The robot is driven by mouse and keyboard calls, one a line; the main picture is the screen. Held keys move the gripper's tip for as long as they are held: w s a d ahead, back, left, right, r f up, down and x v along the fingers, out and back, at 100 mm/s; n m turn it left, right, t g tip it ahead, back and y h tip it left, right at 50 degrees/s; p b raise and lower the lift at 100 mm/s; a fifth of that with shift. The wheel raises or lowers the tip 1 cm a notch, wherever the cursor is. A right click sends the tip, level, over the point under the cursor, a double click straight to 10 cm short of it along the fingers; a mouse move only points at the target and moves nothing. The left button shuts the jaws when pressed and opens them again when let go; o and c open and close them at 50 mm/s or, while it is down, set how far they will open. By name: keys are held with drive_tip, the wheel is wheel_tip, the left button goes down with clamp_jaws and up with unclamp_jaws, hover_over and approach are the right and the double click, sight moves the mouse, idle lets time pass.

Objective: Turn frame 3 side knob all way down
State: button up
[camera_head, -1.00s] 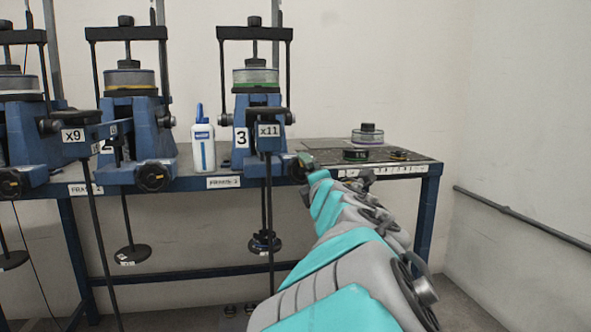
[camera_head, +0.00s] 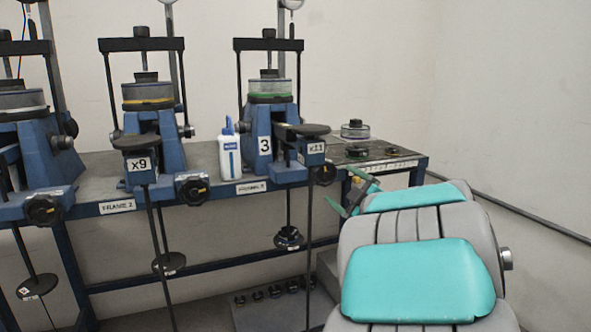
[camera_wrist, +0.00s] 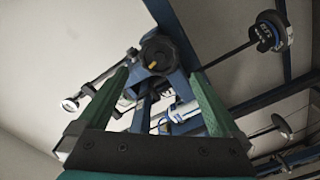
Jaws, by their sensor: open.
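Frame 3 (camera_head: 258,165) is a blue press with a "3" label and a green-banded cell on top, at the right end of the row. Its black side knob (camera_head: 324,173) sits low on its right side, partly behind the lever arm marked x11. In the wrist view the round black knob (camera_wrist: 158,56) with a small yellow mark lies ahead, between the lines of my two green fingers. My gripper (camera_head: 354,190) is open and empty, just right of the knob and apart from it; it also shows in the wrist view (camera_wrist: 158,86).
Frame 2's knob (camera_head: 192,188) and the x9 lever (camera_head: 139,165) are to the left. A white bottle (camera_head: 229,158) stands between the frames. Hanging weights (camera_head: 289,238) are below the bench. A dark mat (camera_head: 385,155) with several round parts is at the bench's right end.

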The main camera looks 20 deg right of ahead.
sight(327, 176)
drive_tip(key=shift+w, duration=0.35)
drive_tip(key=w, duration=0.9)
drive_tip(key=shift+a, duration=0.1)
drive_tip(key=shift+c, duration=0.2)
drive_tip(key=shift+s+f, duration=0.1)
drive_tip(key=shift+f, duration=0.05)
clamp_jaws()
